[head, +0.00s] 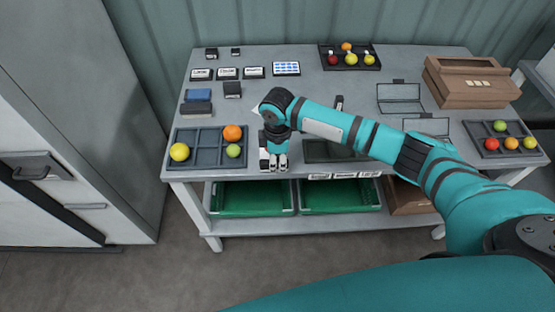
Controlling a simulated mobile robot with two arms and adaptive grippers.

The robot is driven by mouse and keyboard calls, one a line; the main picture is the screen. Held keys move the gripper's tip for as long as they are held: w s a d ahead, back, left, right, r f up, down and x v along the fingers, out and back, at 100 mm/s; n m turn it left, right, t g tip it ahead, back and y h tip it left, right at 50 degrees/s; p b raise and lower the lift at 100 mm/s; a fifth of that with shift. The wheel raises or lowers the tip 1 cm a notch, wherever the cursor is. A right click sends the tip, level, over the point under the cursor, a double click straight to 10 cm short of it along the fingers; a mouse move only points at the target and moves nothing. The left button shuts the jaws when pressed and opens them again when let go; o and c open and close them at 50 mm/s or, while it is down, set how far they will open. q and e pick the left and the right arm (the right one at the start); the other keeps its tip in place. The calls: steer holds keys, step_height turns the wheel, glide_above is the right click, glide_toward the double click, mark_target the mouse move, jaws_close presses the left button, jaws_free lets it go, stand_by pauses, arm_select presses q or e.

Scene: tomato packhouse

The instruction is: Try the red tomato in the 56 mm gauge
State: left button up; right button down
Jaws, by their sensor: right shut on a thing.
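My right gripper (273,164) points down at the front of the table, just right of the left sorting tray. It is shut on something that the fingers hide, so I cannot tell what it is. One red tomato (332,60) sits in the back tray (349,67), and another red one (491,143) sits in the right tray (506,154). I cannot make out which thing is the 56 mm gauge; no such marking is readable. My left gripper is not in view.
The left tray (208,136) holds yellow, orange and green fruit. A dark recessed tray (322,152) lies partly under my right arm. Labelled blocks (227,73), a blue block (198,95) and a wooden box (470,88) stand behind. Green crates (250,198) sit below.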

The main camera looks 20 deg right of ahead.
steer(key=shift+f, duration=0.75)
steer(key=shift+r, duration=0.1)
stand_by(1.1)
steer(key=shift+r+p, duration=4.2)
steer(key=shift+p, duration=0.1)
